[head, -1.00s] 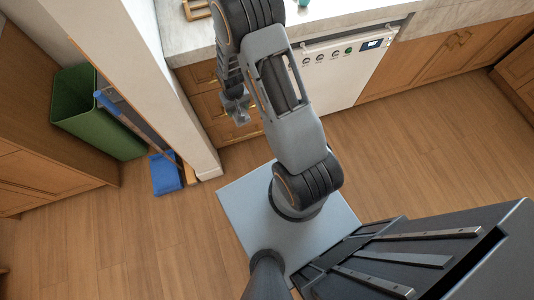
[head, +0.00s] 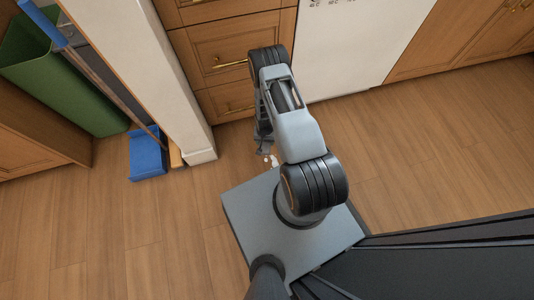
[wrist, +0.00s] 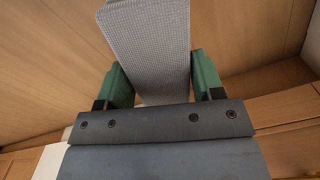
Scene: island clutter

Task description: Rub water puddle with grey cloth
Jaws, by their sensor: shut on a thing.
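The grey cloth (wrist: 150,45) fills the upper middle of the wrist view as a light grey woven strip. My gripper (wrist: 162,82) is shut on it, with one green finger on each side. In the head view my gripper (head: 264,147) hangs beside my folded arm, over the floor in front of the drawers, and is partly hidden. A small pale patch shows just below it, too small to identify. I see no water puddle in either current view.
Wooden drawers (head: 225,66) and a white dishwasher (head: 350,45) stand ahead. A white wall end (head: 140,60) is at the left, with a blue dustpan (head: 147,156) and a green bin (head: 65,85) beyond it. The wooden floor (head: 110,230) is clear at the left.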

